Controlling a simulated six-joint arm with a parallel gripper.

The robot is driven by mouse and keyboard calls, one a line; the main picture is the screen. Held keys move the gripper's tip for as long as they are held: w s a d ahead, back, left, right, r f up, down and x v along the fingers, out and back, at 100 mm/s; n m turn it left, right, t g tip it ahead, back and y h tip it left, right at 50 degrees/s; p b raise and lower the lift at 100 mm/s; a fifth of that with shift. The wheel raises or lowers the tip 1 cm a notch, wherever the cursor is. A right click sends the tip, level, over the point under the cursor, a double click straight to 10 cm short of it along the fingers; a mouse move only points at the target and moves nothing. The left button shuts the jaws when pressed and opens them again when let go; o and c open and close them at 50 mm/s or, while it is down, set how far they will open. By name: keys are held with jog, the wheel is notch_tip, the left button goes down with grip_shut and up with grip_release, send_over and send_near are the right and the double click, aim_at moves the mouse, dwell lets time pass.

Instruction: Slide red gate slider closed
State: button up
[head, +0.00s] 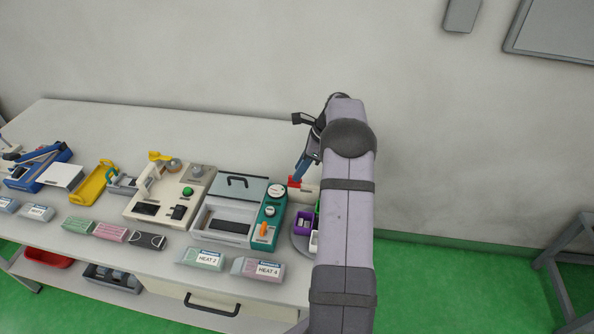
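A small red part (294,182), which looks like the red gate slider, shows just left of my arm at the right end of the bench. My gripper (299,177) points down, with its bluish finger close above or touching the red part; I cannot tell which. My arm hides most of the gripper and the area to the right of the red part. Whether the fingers are open or shut is not visible.
A round grey tray (301,241) with purple, green and white bins is partly behind my arm. Left of it stand a teal control box (270,212), a grey lidded box (227,213) and a cream machine (163,195). Labelled packs (203,259) lie along the front edge.

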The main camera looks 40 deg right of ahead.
jog(key=shift+p+x, duration=0.35)
jog(key=shift+x, duration=0.95)
grip_shut()
jog(key=shift+s+d, duration=1.75)
jog(key=shift+d, duration=0.05)
grip_release()
jog(key=shift+s, duration=0.1)
